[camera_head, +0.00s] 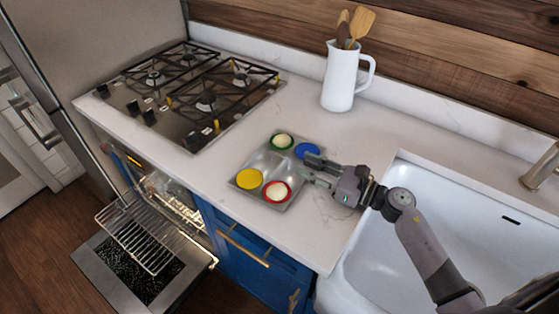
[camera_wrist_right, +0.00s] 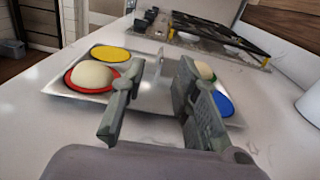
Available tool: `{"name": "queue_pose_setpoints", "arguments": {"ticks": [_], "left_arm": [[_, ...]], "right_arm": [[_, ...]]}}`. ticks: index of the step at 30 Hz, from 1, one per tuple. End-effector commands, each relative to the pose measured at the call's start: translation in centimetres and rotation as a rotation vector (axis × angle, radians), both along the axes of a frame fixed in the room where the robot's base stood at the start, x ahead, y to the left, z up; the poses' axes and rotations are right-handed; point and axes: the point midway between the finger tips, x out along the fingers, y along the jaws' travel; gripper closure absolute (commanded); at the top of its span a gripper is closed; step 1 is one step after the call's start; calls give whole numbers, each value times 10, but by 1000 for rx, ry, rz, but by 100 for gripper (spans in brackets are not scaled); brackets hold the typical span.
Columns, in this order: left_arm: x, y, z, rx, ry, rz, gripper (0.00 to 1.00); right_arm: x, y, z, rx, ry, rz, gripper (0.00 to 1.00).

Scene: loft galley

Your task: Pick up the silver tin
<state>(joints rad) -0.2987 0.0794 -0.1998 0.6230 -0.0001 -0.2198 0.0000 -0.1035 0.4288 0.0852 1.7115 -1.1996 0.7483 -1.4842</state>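The silver tin (camera_head: 262,162) is a shallow metal tray on the white counter, with a yellow disc (camera_head: 249,179), a red one (camera_head: 277,191), a green one (camera_head: 282,141) and a blue one (camera_head: 307,150). A pale round lump sits on the red disc and another on the green. It also shows in the right wrist view (camera_wrist_right: 150,93). My right gripper (camera_head: 307,165) is at the tin's right side, near the blue disc. Its fingers stand apart in the wrist view (camera_wrist_right: 161,85), with part of the tin visible between them; contact is unclear. My left gripper is out of view.
A gas hob (camera_head: 190,90) lies to the left. A white jug (camera_head: 344,77) with wooden utensils stands behind. A white sink (camera_head: 440,220) is at the right. Below, an oven door (camera_head: 95,285) hangs open with its rack (camera_head: 140,245) out. Counter around the tin is clear.

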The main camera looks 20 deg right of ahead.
Motion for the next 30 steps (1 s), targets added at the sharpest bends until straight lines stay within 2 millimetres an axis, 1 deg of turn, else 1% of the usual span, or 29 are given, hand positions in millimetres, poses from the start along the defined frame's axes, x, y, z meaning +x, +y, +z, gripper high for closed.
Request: {"name": "queue_pose_setpoints", "arguments": {"ticks": [1, 3, 6, 11, 18, 21, 25, 30], "left_arm": [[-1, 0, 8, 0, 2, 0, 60], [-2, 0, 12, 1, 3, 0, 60], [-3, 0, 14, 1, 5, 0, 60], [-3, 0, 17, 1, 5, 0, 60], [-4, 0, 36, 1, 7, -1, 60], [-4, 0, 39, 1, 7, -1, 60], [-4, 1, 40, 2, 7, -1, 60], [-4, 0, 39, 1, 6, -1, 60]], "right_arm": [[9, 7, 5, 5, -1, 0, 72], [17, 15, 4, 3, -1, -1, 72], [25, 22, 2, 4, 1, 0, 72], [31, 27, 0, 1, 1, 0, 72], [55, 45, 1, 5, 0, 1, 72], [64, 53, -1, 4, 1, 0, 72], [69, 58, -3, 1, 1, 1, 72], [69, 58, -4, 1, 1, 1, 72]]}}
